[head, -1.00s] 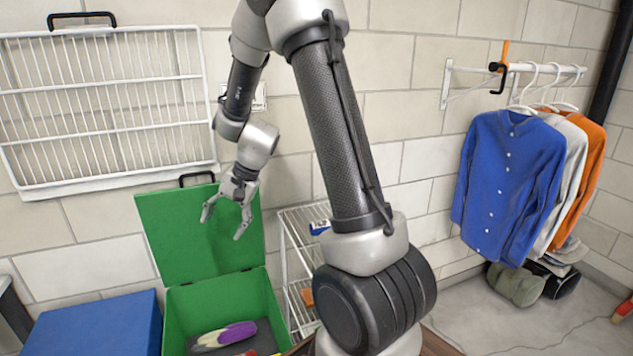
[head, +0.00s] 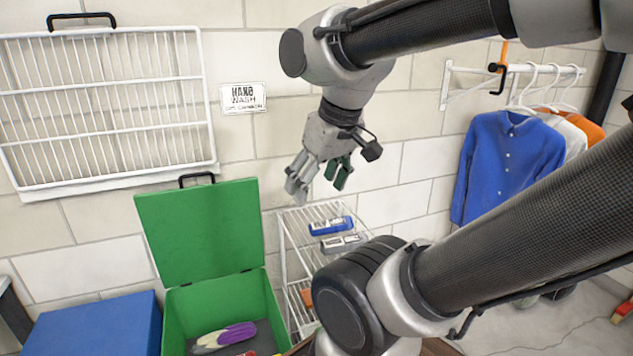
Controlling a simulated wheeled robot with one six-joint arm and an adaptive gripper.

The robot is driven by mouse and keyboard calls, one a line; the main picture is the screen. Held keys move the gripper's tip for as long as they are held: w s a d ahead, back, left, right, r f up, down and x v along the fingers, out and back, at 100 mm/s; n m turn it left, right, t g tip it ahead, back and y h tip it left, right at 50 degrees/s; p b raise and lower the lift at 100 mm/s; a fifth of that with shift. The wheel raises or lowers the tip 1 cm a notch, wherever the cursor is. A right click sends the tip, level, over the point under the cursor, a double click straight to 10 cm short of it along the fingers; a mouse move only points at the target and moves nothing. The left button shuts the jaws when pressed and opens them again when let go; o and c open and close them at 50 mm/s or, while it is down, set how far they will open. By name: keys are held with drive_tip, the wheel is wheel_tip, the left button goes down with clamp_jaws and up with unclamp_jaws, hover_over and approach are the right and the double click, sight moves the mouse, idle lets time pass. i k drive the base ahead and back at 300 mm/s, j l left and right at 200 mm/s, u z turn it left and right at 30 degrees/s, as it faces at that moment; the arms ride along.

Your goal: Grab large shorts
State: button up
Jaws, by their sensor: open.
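My gripper (head: 318,182) is open and points down in front of the wall, above the white wire shelf (head: 292,243). Nothing shows held between its fingers. On the shelf's top level lie a blue item (head: 332,226) and a grey item (head: 341,243), each with a pale printed patch too small to read. I cannot tell whether either is the large shorts. The gripper is above them and apart from them. My arm hides part of the shelf's right side.
The green bin (head: 176,310) stands open left of the shelf, with purple and pale items inside. A blue box (head: 90,325) is beside it. Shirts, including a blue shirt (head: 508,165), hang from a white rail (head: 465,68) at right. A white rack (head: 105,110) is at upper left.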

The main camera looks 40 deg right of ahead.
sight(344, 223)
drive_tip(key=i+j+z, duration=0.15)
drive_tip(key=j+z, duration=0.15)
drive_tip(key=z, duration=0.2)
drive_tip(key=j+z, duration=0.45)
drive_tip(key=i+l, duration=0.05)
drive_tip(key=l, duration=0.05)
